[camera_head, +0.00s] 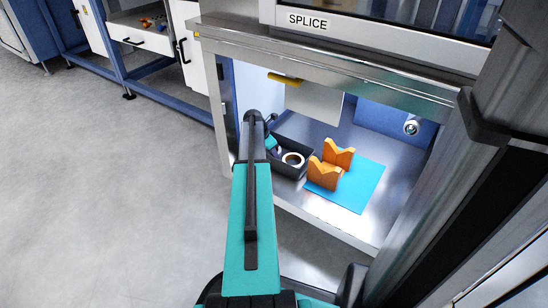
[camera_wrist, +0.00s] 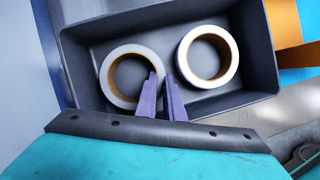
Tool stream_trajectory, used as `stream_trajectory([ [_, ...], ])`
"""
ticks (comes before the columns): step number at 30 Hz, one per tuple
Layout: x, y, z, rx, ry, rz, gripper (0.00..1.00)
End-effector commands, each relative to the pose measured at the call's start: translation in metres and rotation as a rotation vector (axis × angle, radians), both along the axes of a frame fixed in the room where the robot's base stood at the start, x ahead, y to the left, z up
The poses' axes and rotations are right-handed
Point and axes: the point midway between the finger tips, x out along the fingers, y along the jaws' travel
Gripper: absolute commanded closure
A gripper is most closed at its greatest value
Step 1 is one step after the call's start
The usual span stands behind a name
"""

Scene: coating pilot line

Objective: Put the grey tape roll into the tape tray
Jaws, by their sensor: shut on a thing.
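The grey tape roll (camera_wrist: 112,80), with a brown core, is in the left part of the dark tape tray (camera_wrist: 262,72) in the wrist view. My gripper (camera_wrist: 162,82) is shut on the right side of its ring, one finger at the core side and one outside. The roll appears low inside the tray; whether it touches the floor is hard to tell. A white tape roll (camera_wrist: 209,56) lies flat to its right, apart from it. In the head view the tray (camera_head: 290,171) stands in the splice bay, and my arm hides much of its left side.
Orange V-shaped blocks (camera_head: 324,175) stand on a blue mat (camera_head: 362,188) right of the tray. The bay has a metal frame overhead and a hanging light panel (camera_head: 313,103). Bare metal floor (camera_head: 405,185) lies right of the mat.

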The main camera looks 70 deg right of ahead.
Motion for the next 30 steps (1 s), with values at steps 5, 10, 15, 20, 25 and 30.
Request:
stream_trajectory([
  [5, -0.0003, -0.0003, 0.0010, 0.000, 0.000, -0.001, 1.00],
  [10, -0.0005, -0.0004, -0.0005, 0.000, 0.000, -0.001, 1.00],
  [15, -0.0008, -0.0004, -0.0016, 0.000, 0.000, -0.001, 0.73],
  [20, -0.0010, -0.0005, -0.0015, 0.000, -0.001, -0.002, 0.73],
  [25, -0.0012, -0.0005, -0.0011, 0.000, -0.001, -0.002, 0.73],
  [30, -0.0006, 0.0008, 0.0061, 0.000, -0.001, -0.002, 0.73],
])
